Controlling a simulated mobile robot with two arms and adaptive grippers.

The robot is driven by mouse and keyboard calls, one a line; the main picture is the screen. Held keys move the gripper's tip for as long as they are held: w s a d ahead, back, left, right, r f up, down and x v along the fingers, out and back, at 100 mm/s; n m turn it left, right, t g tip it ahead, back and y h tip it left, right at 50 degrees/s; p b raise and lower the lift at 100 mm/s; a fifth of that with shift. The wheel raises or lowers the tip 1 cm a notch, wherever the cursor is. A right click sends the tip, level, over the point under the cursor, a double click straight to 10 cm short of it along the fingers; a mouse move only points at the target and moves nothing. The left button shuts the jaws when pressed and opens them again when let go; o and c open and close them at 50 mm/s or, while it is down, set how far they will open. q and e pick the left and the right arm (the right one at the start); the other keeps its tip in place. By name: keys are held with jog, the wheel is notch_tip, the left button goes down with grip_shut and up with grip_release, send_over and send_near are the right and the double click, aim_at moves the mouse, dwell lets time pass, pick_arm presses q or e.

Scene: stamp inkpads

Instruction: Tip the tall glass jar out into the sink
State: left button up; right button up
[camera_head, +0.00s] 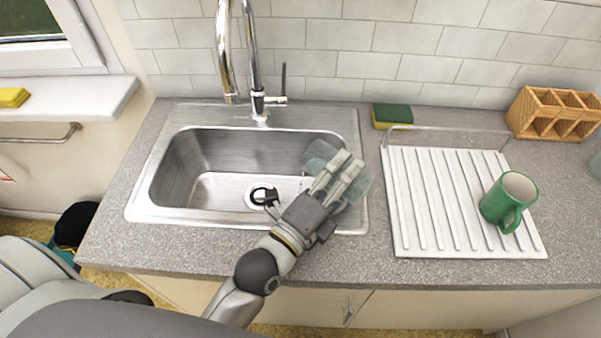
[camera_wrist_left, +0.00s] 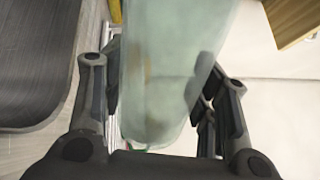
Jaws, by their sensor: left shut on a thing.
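The tall glass jar (camera_head: 357,187) is pale green and see-through. It lies tilted across the right edge of the sink (camera_head: 140,208), with one end over the basin and the other over the rim at the right. My left gripper (camera_head: 343,172) is shut around the jar's middle and hides part of it. In the left wrist view the jar (camera_wrist_left: 172,70) fills the space between both fingers (camera_wrist_left: 160,105). I cannot tell whether anything is inside the jar. My right gripper is not in view.
A chrome tap (camera_head: 258,80) stands behind the basin. A dark plug (camera_head: 264,195) is near the drain. To the right are a green and yellow sponge (camera_head: 392,115), a white draining rack (camera_head: 420,215) with a green mug (camera_head: 508,202), and a wooden holder (camera_head: 553,115).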

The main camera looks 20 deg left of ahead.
pick_arm(q)
jog(key=shift+w+a+f+n+y+p, duration=0.15)
jog(key=shift+n+p, duration=0.3)
jog(key=shift+n, duration=0.35)
jog(key=shift+s+a+f+n+y+p, duration=0.15)
jog(key=shift+n+p, duration=0.3)
jog(key=shift+n, duration=0.35)
dwell(0.6)
